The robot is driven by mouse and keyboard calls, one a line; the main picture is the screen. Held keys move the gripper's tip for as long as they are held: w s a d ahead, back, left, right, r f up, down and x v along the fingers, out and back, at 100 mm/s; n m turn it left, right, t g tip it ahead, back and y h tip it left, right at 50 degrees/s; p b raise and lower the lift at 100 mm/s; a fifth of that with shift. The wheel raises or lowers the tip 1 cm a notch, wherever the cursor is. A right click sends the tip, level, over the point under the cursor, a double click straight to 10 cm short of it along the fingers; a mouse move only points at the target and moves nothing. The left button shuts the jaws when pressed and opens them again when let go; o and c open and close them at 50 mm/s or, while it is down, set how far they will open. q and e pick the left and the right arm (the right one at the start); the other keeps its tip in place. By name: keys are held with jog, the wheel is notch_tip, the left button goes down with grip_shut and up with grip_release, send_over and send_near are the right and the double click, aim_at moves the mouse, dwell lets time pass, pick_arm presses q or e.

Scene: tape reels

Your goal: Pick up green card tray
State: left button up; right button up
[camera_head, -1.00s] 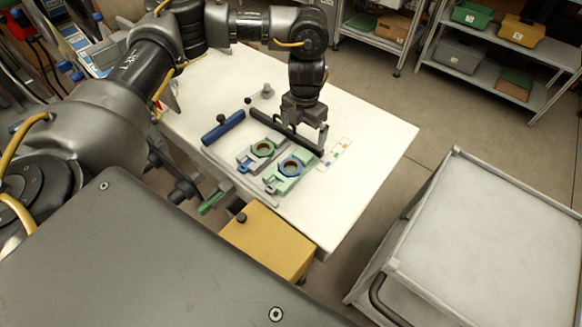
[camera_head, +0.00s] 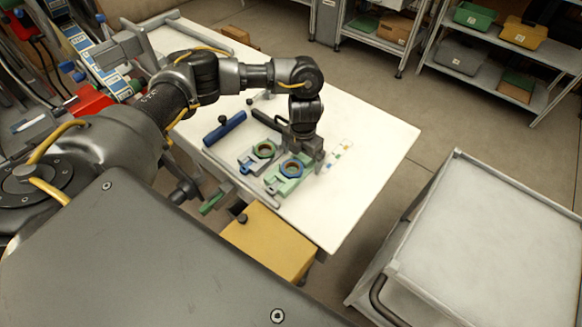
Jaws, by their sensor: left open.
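The green card tray (camera_head: 281,187) lies on the white table, with a blue ring around a dark centre on its upper part. My left gripper (camera_head: 314,158) points down at the tray's far right end, low and close to it. It is open, and its fingers partly cover that end. I cannot tell whether it touches the tray. My right gripper is not in view.
A blue cylinder (camera_head: 225,128) and a dark bar (camera_head: 266,121) lie behind. A yellow box (camera_head: 268,243) stands at the near edge. The white table (camera_head: 375,150) is clear on the right.

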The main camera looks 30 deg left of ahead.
pick_arm(q)
jog(key=shift+f, duration=0.15)
jog(key=c, duration=1.1)
jog(key=shift+c, duration=0.2)
